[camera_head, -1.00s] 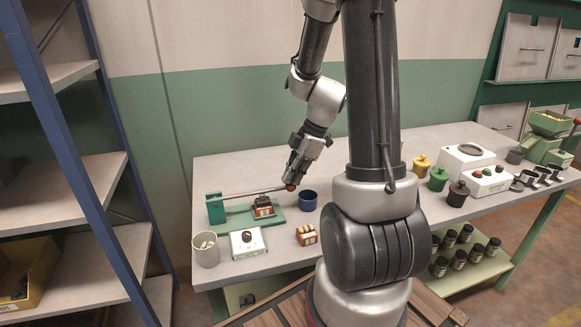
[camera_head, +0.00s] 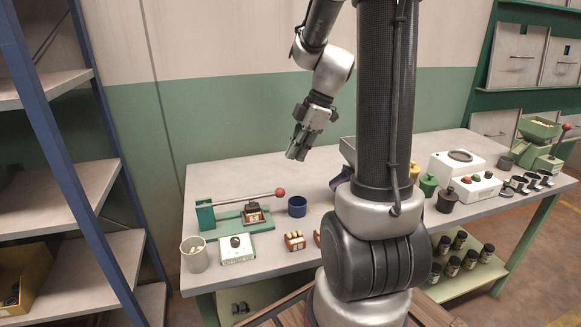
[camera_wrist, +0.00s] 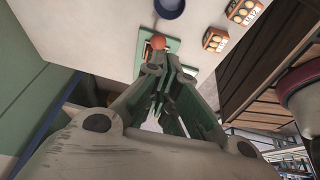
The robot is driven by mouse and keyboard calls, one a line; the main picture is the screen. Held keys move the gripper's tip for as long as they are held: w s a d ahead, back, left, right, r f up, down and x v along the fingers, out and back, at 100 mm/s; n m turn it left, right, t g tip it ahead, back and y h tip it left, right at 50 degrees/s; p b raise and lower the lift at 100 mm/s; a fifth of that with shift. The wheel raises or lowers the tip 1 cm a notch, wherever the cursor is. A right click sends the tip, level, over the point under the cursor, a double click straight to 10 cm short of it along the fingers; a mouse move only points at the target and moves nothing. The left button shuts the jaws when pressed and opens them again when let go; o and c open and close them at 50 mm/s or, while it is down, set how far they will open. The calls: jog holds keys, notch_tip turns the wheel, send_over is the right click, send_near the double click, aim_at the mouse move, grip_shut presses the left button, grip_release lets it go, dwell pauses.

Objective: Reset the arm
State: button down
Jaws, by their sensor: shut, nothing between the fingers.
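My gripper (camera_head: 297,153) is shut and empty. It hangs in the air above the back of the table, up and right of the lever's red knob (camera_head: 280,192), and does not touch it. The green lever press (camera_head: 206,214) stands at the table's left with its arm sloping slightly up to the knob. In the wrist view the shut fingers (camera_wrist: 162,85) point toward the press, and the red knob (camera_wrist: 157,42) shows just beyond them. Part of the press is hidden behind the fingers there.
The table (camera_head: 330,170) also holds a blue cup (camera_head: 297,207), a pale beaker (camera_head: 194,255), a white box (camera_head: 236,249) and a small nut crate (camera_head: 294,241). Lidded pots and a white control box (camera_head: 474,188) stand at right. A blue-posted shelf (camera_head: 75,185) rises at left.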

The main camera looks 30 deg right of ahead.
jog(key=s+a+r+m+t+h, duration=0.1)
jog(key=s+a+r+m+h, duration=0.1)
jog(key=s+r+m, duration=0.2)
jog(key=s+a+r+m+t+h, duration=0.1)
jog(key=s+r+m, duration=0.4)
jog(key=s+m, duration=0.5)
jog(key=shift+s+a+r+m+t+h, duration=0.3)
jog(key=shift+s+a+h, duration=0.2)
jog(key=shift+s+a, duration=0.8)
